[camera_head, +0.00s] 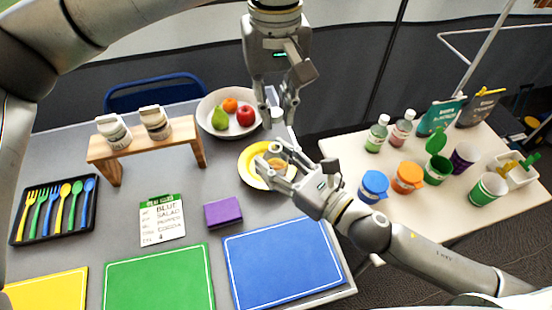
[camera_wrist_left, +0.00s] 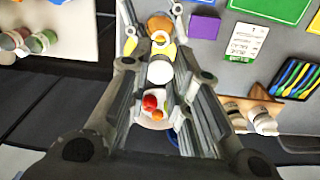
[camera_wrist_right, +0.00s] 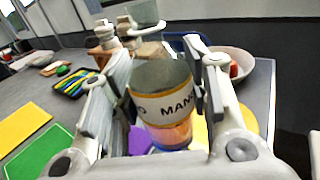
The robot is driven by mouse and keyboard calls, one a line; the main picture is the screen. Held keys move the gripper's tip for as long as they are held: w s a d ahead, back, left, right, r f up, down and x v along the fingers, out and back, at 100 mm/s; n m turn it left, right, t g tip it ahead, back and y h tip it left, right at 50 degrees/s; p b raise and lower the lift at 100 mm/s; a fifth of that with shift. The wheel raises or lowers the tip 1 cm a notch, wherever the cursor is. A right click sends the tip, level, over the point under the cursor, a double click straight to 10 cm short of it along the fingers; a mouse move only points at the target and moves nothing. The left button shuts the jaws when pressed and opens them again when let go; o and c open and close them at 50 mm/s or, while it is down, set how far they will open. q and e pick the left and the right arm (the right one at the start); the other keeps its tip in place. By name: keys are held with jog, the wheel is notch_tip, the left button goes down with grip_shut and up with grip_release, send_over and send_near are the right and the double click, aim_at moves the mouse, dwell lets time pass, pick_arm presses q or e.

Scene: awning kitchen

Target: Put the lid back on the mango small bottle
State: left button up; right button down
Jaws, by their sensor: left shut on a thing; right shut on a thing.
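In the head view my left gripper (camera_head: 280,108) points down, shut on a small white lid (camera_head: 277,116). The lid (camera_wrist_left: 160,72) shows as a pale disc between the fingers in the left wrist view. My right gripper (camera_head: 282,166) is below it, shut around the mango small bottle (camera_head: 274,161), which the fingers partly hide in the head view. In the right wrist view the bottle (camera_wrist_right: 163,105) is roughly upright, with clear walls, a white "MANGO" label and orange contents low down. The lid is apart from the bottle, above and behind it in the head view.
A yellow plate (camera_head: 249,171) lies under the right gripper. A fruit bowl (camera_head: 211,128) stands just left of the left gripper. A wooden rack (camera_head: 140,148) with jars is farther left. A side table (camera_head: 405,212) at right holds bottles, blue- and orange-lidded jars and cups.

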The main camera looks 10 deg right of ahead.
aim_at(275, 163)
pick_arm(q)
jog(key=shift+f, duration=2)
jog(key=shift+f, duration=0.8)
jog(key=shift+f, duration=0.6)
